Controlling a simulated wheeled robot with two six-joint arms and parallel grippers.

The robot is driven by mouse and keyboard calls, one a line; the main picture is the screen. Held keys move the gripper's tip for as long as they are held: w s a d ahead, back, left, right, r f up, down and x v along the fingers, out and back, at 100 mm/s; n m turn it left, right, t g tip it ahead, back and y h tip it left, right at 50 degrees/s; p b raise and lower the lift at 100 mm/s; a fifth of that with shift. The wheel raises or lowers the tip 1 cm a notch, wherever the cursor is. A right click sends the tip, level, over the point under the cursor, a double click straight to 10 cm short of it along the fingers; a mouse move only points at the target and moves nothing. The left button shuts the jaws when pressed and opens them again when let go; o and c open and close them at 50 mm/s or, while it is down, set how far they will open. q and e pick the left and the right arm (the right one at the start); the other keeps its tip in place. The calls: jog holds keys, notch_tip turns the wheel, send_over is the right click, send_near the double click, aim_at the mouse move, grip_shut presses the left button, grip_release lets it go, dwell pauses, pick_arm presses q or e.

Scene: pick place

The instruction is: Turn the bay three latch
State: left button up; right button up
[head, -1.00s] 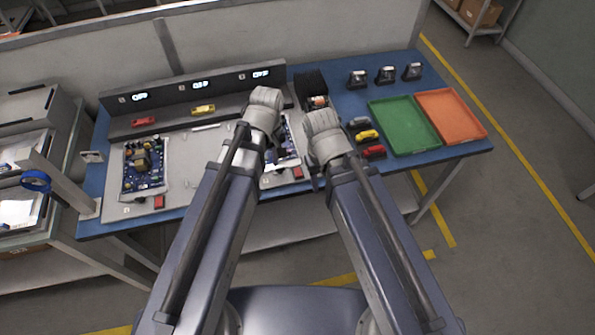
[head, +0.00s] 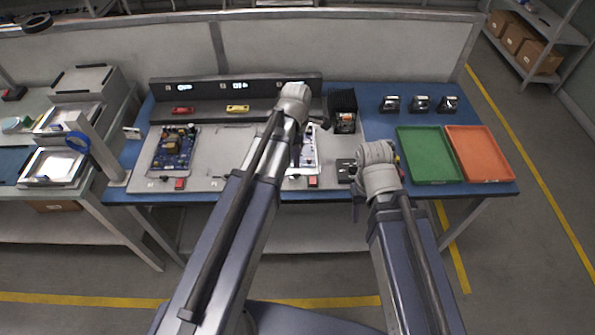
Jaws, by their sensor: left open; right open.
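On the blue workbench, a grey fixture plate (head: 222,166) holds a blue circuit board (head: 175,150) at left and another board (head: 305,158) at right, partly hidden by my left arm. A red block (head: 313,181) sits at the plate's front edge below the right board, and another red block (head: 180,183) is below the left one. I cannot make out which part is the bay three latch. My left gripper (head: 297,143) is open, over the right board, its fingertips mostly hidden. My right gripper (head: 358,204) is open near the bench's front edge, right of the plate.
A grey display housing (head: 210,98) runs along the back with red and yellow parts on it. A black bin (head: 343,104) stands right of it. A green tray (head: 428,157) and an orange tray (head: 482,156) lie at right, with several small dark devices (head: 420,103) behind.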

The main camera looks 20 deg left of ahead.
aim_at(295, 176)
pick_arm(q)
notch_tip(295, 176, down, 7)
jog(key=b, duration=0.7)
jog(key=shift+f, duration=0.2)
jog(key=shift+r, duration=0.1)
grip_shut()
